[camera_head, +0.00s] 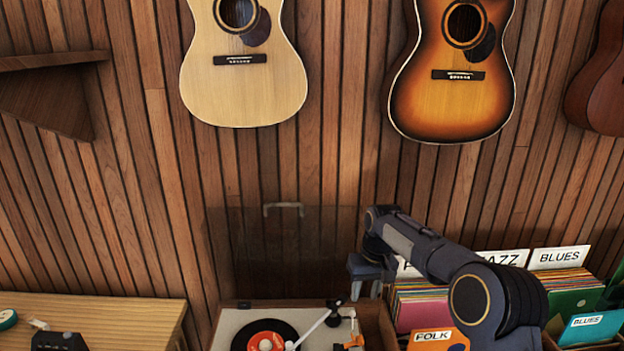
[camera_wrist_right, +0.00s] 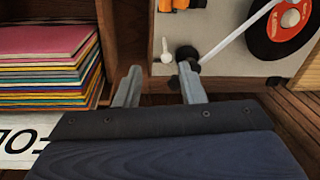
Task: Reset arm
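My right arm reaches in from the lower right in the head view, and its gripper (camera_head: 366,284) points down between the turntable and the record crates. In the right wrist view the gripper (camera_wrist_right: 159,82) has its two fingers apart with nothing between them. The turntable (camera_head: 232,320) is below and to the left of it, with a black record (camera_head: 246,338) with an orange label and a white tonearm (camera_head: 312,328). The turntable's see-through lid (camera_head: 325,235) stands raised. My left gripper is not in view.
Record crates with sleeves (camera_head: 420,312) and genre cards, such as a Blues card (camera_head: 560,257), stand at the right, partly hidden by my arm. Guitars (camera_head: 245,90) hang on the slatted wall. A wooden table (camera_head: 110,315) is at lower left.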

